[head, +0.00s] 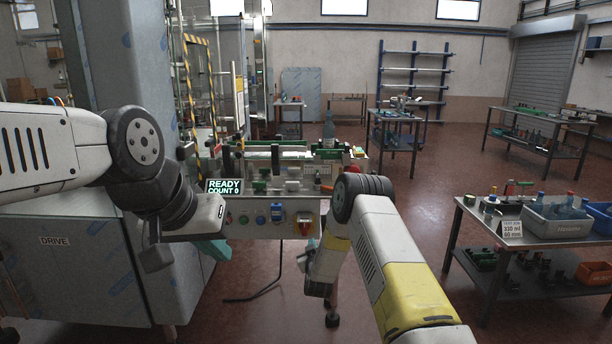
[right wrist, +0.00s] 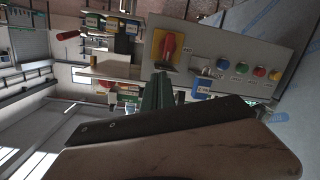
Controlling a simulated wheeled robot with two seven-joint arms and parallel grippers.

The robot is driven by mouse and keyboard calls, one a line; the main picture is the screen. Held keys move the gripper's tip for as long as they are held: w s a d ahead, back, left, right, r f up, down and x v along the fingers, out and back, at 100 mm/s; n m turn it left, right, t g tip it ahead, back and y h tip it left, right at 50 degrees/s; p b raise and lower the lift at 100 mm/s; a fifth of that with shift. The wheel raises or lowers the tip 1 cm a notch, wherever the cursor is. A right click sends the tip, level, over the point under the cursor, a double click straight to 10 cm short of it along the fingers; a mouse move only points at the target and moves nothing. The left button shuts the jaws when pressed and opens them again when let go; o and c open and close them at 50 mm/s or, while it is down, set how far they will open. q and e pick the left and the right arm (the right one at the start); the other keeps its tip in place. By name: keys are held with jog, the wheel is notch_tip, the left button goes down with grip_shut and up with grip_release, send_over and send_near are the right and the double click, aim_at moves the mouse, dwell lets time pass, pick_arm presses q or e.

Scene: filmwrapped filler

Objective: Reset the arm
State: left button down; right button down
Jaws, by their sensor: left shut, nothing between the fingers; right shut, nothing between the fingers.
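My left arm comes in from the left, bent at the elbow, in the head view. My left gripper (head: 214,250) shows as teal fingers beyond the wrist, in front of the metal cabinet; it is shut and empty. My right arm, white and yellow, reaches forward from the bottom right and bends down in front of the machine. In the right wrist view, the dark green fingers of my right gripper (right wrist: 160,88) are together with nothing between them. Its fingers cannot be made out in the head view.
The machine's control panel (head: 262,222) with buttons and a red switch stands ahead; its display (head: 224,187) reads READY, COUNT 0. A metal cabinet (head: 75,265) stands close on the left. A work table (head: 480,232) with bins is at right. Open floor lies between.

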notch_tip(320, 180, up, 15)
jog(key=d+m+g+y, duration=0.1)
jog(key=d+g, duration=0.1)
jog(key=s+d+r+m+g, duration=0.1)
jog(key=s+d+r+g, duration=0.15)
jog(key=s+r, duration=0.9)
jog(key=s+d+r+m+g, duration=0.15)
jog(key=s+r, duration=0.25)
jog(key=s, duration=0.4)
jog(key=s+d+r+n+g, duration=0.1)
jog(key=s+d+r, duration=0.2)
jog(key=s, duration=0.4)
jog(key=s+d+m+g, duration=0.2)
jog(key=s+g, duration=0.1)
jog(key=s, duration=1.9)
jog(key=shift+s+d+f, duration=0.15)
jog(key=shift+d+f, duration=0.25)
jog(key=shift+f, duration=0.05)
